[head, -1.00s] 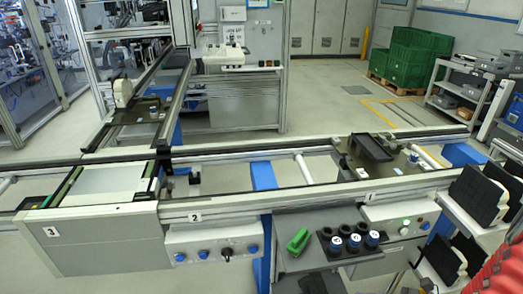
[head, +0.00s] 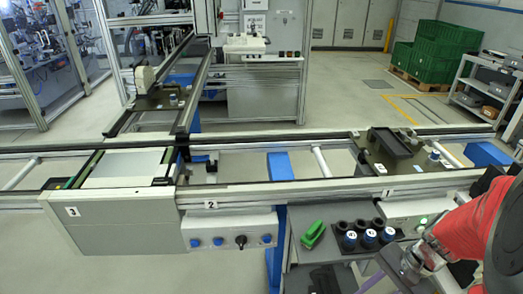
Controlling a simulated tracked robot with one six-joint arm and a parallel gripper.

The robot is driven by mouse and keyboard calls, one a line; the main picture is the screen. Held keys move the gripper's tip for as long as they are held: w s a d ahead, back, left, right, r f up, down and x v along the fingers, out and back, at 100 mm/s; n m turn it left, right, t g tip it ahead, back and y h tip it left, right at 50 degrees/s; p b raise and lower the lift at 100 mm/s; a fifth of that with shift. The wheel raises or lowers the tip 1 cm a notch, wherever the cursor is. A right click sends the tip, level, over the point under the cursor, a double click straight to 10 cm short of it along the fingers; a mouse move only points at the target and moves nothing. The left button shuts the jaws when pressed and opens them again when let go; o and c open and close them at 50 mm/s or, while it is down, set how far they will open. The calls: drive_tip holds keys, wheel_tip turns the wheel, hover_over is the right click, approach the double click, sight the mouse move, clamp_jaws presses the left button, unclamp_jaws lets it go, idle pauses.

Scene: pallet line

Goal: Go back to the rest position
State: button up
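My arm comes in at the lower right of the head view, with a red link and a metallic joint at its end. The end of the arm points down and left beside the black holder (head: 372,250) on the bench. My gripper's fingertips cannot be made out, so I cannot tell whether it is open or shut or holds anything. A pallet (head: 430,170) with a dark tray (head: 390,142) stands on the line near the number 1 label.
The line frame (head: 330,193) crosses the view, with a plate (head: 125,165) at the left. A green clamp-like object (head: 314,232) and several blue-capped parts (head: 368,238) sit on the bench. Green crates (head: 440,55) and a shelf cart (head: 485,95) stand at the back right.

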drive_tip(key=a+r+n+t+h, duration=0.2)
drive_tip(key=a+r+n, duration=0.4)
drive_tip(key=r, duration=0.3)
drive_tip(key=a+r+n+t+h, duration=0.2)
drive_tip(key=a+r+n, duration=0.4)
drive_tip(key=r, duration=0.3)
drive_tip(key=shift+a+r+t+h, duration=0.2)
drive_tip(key=shift+r+t+h, duration=0.2)
drive_tip(key=shift+t, duration=0.4)
drive_tip(key=shift+w, duration=0.1)
